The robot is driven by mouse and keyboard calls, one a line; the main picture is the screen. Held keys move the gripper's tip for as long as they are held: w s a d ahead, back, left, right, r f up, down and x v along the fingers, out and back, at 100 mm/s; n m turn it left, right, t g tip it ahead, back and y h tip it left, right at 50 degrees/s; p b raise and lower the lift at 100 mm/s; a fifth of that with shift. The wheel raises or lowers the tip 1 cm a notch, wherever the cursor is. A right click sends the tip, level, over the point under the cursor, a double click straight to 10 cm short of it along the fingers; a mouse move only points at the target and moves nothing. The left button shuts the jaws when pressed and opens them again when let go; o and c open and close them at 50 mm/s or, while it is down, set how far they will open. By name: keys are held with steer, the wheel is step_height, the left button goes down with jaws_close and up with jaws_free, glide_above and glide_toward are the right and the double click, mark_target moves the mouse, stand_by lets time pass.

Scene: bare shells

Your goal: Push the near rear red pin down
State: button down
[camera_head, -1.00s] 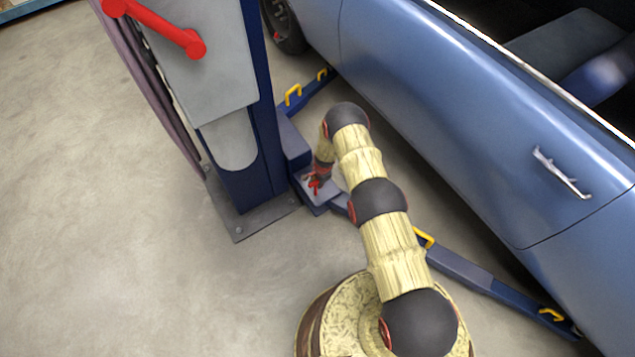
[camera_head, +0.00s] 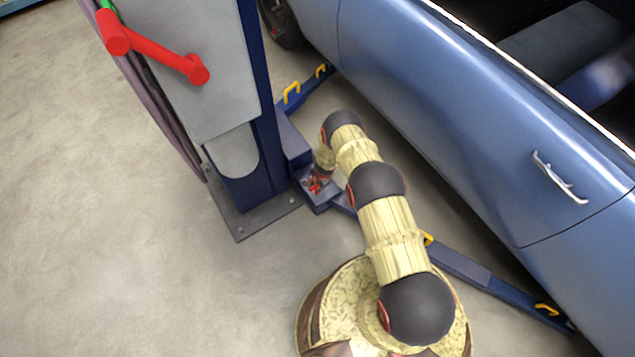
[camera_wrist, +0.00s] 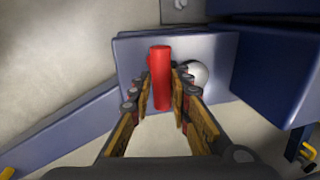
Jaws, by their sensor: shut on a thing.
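The red pin (camera_wrist: 160,78) stands up from a blue lift-arm block (camera_wrist: 128,55) in the wrist view. My gripper (camera_wrist: 162,85) has a finger on each side of the pin and is shut on it. A round silver knob (camera_wrist: 196,75) sits just right of the fingers. In the head view my gripper (camera_head: 318,186) is low at the foot of the blue lift post (camera_head: 262,150), over the lift-arm joint. The pin cannot be made out clearly there among the small red parts.
A blue car (camera_head: 430,110) stands close on the right. Lift arms with yellow handles (camera_head: 291,93) run along its side. A red lever (camera_head: 155,55) sticks out of the grey box on the post. Bare concrete floor (camera_head: 110,230) is free on the left.

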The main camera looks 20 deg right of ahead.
steer(key=shift+w+a+r, duration=0.1)
steer(key=shift+w, duration=0.4)
steer(key=c, duration=2)
jaws_free()
steer(key=shift+o, duration=1.3)
steer(key=shift+s, duration=0.1)
steer(key=shift+s+f, duration=0.15)
steer(key=shift+f, duration=0.05)
step_height(320, 180, up, 12)
steer(key=s, duration=0.2)
steer(key=shift+s+d+f, duration=0.15)
steer(key=shift+d, duration=0.2)
